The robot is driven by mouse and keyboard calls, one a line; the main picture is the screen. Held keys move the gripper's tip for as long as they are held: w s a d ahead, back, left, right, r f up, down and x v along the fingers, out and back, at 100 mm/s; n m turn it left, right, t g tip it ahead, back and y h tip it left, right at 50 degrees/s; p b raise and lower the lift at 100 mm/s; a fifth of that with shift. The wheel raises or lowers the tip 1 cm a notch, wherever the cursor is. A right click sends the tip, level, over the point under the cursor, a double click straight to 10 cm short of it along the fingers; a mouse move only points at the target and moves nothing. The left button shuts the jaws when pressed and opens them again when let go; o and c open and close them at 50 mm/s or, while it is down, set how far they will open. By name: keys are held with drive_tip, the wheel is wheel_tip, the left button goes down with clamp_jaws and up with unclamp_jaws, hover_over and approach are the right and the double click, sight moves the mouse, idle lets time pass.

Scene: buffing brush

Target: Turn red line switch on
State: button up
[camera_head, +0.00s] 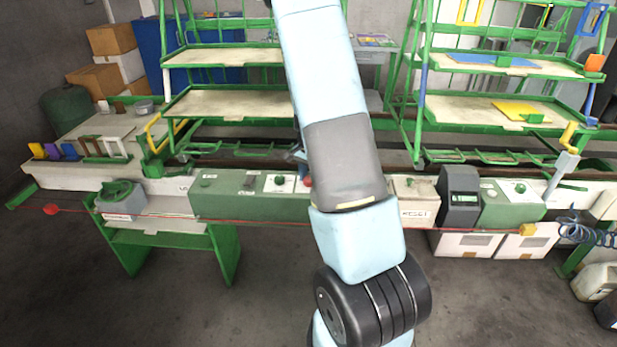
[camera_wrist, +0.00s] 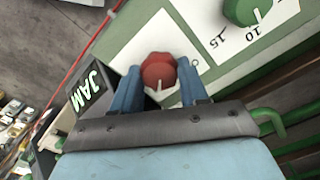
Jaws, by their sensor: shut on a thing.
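The red line switch is a red knob (camera_wrist: 158,72) with a white pointer mark, on a white plate of a green panel. In the wrist view, the two blue fingers of my gripper (camera_wrist: 158,78) are shut on either side of it. The white mark points toward the bottom of the wrist view. Part of the plate's scale is hidden by the fingers. In the head view the red knob (camera_head: 308,181) shows at the left edge of my arm, and my gripper is mostly hidden.
A green knob (camera_wrist: 246,10) with a numbered scale sits beside the red one. A black wedge marked JAM (camera_wrist: 92,88) lies left of the fingers. A red cord (camera_head: 270,222) runs along the front of the bench. Green shelves (camera_head: 225,103) stand behind it.

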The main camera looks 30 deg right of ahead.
drive_tip(key=shift+w+a, duration=0.15)
drive_tip(key=shift+a, duration=0.1)
drive_tip(key=o, duration=1.1)
drive_tip(key=shift+d, duration=0.1)
drive_tip(key=shift+c, duration=0.2)
wheel_tip(320, 180, up, 14)
drive_tip(key=shift+f, duration=0.15)
